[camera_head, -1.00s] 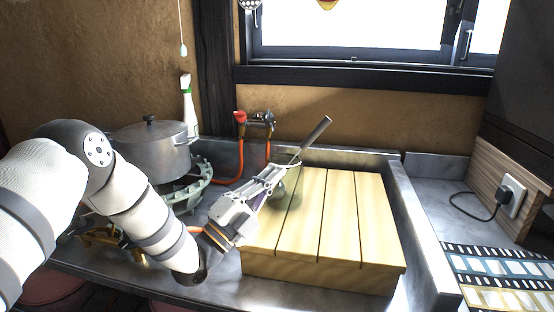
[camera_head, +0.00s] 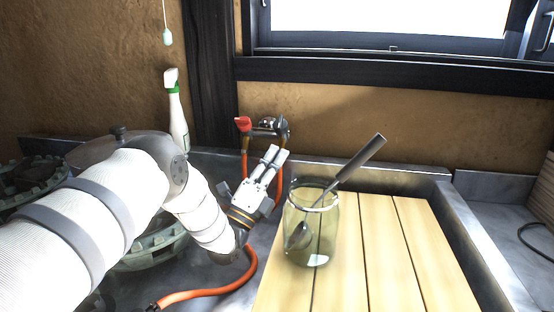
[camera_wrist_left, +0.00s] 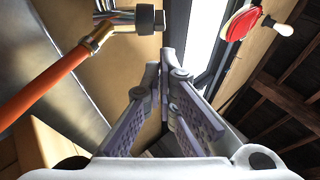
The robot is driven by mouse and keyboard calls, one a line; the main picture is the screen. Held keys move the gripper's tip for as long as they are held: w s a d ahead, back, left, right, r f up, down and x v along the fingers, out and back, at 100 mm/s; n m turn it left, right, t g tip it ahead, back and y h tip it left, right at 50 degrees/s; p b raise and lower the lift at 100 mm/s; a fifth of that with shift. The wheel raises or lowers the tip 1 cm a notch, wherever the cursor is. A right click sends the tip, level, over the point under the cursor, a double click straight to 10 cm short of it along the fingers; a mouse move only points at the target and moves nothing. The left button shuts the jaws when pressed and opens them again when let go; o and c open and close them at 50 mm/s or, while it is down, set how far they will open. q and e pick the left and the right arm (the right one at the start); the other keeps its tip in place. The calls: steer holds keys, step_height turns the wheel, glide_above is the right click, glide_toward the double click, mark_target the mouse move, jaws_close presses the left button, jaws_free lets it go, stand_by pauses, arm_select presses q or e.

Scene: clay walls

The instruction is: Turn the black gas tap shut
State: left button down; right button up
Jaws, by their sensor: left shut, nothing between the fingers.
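The black gas tap (camera_head: 283,128) is at the right end of a metal fitting on the clay wall, with an orange hose below it. In the left wrist view, a dark knob (camera_wrist_left: 148,19) beside a brass elbow shows at the top; I cannot tell for certain that it is the same tap. A red tap (camera_head: 243,124) sits at the left end of the fitting. My left gripper (camera_head: 276,155) points up toward the black tap, just below it in the picture. Its fingers (camera_wrist_left: 165,72) are shut and empty. Contact with the tap is not visible. My right gripper is out of view.
A glass jar (camera_head: 312,240) with a ladle (camera_head: 362,157) stands on the slatted wooden board (camera_head: 380,270), close right of my left gripper. A spray bottle (camera_head: 178,120) stands behind my arm. An orange hose (camera_head: 205,293) lies on the counter. A pot is mostly hidden.

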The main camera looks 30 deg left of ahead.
mark_target(281, 126)
arm_select(q)
steer(key=x, duration=0.6)
steer(key=shift+w, duration=0.15)
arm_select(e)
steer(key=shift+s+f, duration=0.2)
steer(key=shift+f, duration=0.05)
arm_select(q)
steer(key=shift+f, duration=0.1)
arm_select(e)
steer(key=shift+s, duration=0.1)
